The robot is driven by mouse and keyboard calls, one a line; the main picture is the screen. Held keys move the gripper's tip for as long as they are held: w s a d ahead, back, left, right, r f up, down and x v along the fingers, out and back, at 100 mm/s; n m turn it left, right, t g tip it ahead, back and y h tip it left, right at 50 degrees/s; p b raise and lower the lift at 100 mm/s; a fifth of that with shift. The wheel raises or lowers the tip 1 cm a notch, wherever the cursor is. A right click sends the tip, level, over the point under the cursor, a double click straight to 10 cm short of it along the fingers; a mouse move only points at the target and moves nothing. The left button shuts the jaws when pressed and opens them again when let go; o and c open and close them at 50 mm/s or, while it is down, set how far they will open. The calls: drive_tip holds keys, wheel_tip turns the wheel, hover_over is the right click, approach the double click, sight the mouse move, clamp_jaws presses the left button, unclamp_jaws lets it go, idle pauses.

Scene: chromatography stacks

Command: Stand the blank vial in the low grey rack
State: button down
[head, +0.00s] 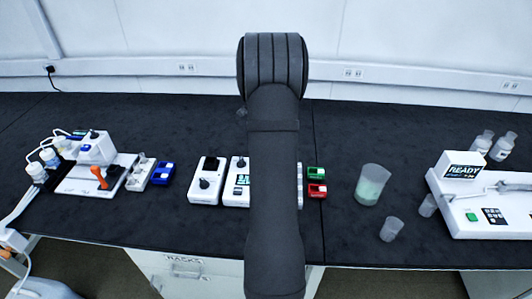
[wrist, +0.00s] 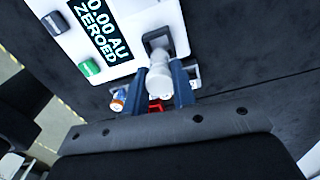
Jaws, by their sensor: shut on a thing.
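In the wrist view, my gripper (wrist: 170,92) has its two blue fingers shut on a whitish, translucent vial (wrist: 159,76). I take it to be the blank vial, though no label is readable. Its far end lines up with a dark square opening in a white instrument (wrist: 125,25) whose screen reads "0.00 AU ZEROED". I cannot tell whether the vial is in the opening or above it. A small grey piece (wrist: 195,70) shows beside the fingers and may be the low grey rack. In the head view, my arm hides the gripper and vial.
An orange-and-white capped item (wrist: 118,100) and a red item lie near the fingers. In the head view, green (head: 317,172) and red (head: 317,190) boxes stand right of my arm, with a beaker (head: 370,185) beyond. White devices (head: 207,180) stand left.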

drive_tip(key=s+d+r, duration=0.5)
drive_tip(key=d+r, duration=0.1)
drive_tip(key=d, duration=0.4)
drive_tip(key=shift+w+a+f, duration=0.1)
drive_tip(key=shift+w+f, duration=1.3)
drive_tip(key=shift+f, duration=0.6)
drive_tip(key=shift+w+a+f, duration=0.1)
drive_tip(key=shift+w+f, duration=1.3)
drive_tip(key=shift+f, duration=0.55)
drive_tip(key=shift+w+a+f, duration=0.1)
drive_tip(key=shift+w+f, duration=1.3)
drive_tip(key=shift+f, duration=0.6)
drive_tip(key=shift+f, duration=1.45)
drive_tip(key=c, duration=1.1)
unclamp_jaws()
drive_tip(key=shift+r, duration=4)
